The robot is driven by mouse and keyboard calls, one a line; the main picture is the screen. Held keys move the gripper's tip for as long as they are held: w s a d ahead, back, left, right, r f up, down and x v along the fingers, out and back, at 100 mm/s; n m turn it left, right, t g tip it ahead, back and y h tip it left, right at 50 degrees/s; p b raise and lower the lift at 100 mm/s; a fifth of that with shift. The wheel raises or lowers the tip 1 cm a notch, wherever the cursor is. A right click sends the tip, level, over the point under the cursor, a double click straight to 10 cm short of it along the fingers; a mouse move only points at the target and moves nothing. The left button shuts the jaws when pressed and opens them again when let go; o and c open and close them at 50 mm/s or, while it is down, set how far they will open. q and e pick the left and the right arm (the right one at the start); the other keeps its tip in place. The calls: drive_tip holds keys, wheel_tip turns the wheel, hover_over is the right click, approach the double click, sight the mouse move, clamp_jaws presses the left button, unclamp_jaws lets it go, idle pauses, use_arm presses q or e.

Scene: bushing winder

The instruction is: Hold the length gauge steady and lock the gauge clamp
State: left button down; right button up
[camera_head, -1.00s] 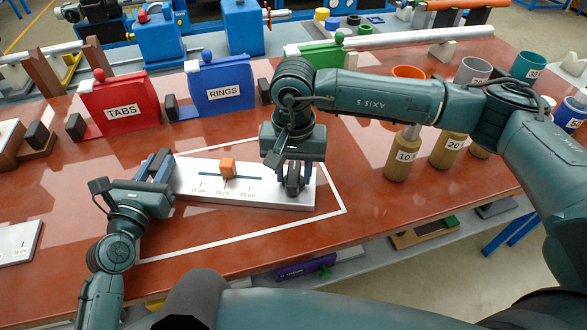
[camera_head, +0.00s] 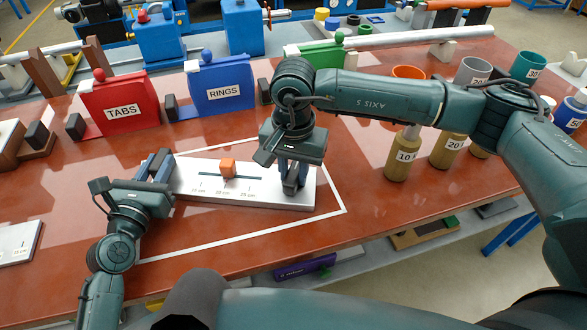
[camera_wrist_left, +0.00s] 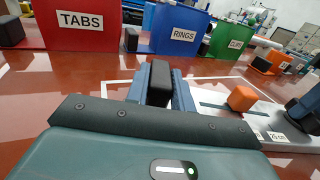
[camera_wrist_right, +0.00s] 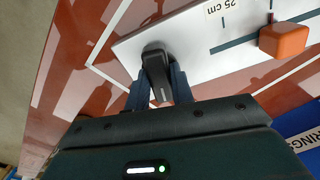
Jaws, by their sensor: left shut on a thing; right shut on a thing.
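The length gauge (camera_head: 270,203) is a white plate with a scale marked 10, 20 and 25 cm, lying on the red table. Its orange block (camera_head: 228,168) stands close to the 20 cm mark. My left gripper (camera_head: 158,166) is shut on a black grip (camera_wrist_left: 159,84) at the gauge's left end. My right gripper (camera_head: 291,178) points down at the right end and is shut on the black gauge clamp lever (camera_wrist_right: 157,75). In the head view the lever is mostly hidden by the fingers.
Behind the gauge stand a red TABS bin (camera_head: 121,108), a blue RINGS bin (camera_head: 222,86) and a green bin (camera_head: 318,56). Numbered cylinders, including one marked 10 (camera_head: 402,160), stand to the right under my right arm. A white outline (camera_head: 250,235) surrounds the gauge.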

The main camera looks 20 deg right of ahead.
sight(294, 173)
drive_tip(key=m, duration=1.1)
drive_tip(key=shift+m, duration=2.3)
drive_tip(key=o, duration=1)
wheel_tip(294, 173, up, 12)
drive_tip(key=shift+r, duration=0.1)
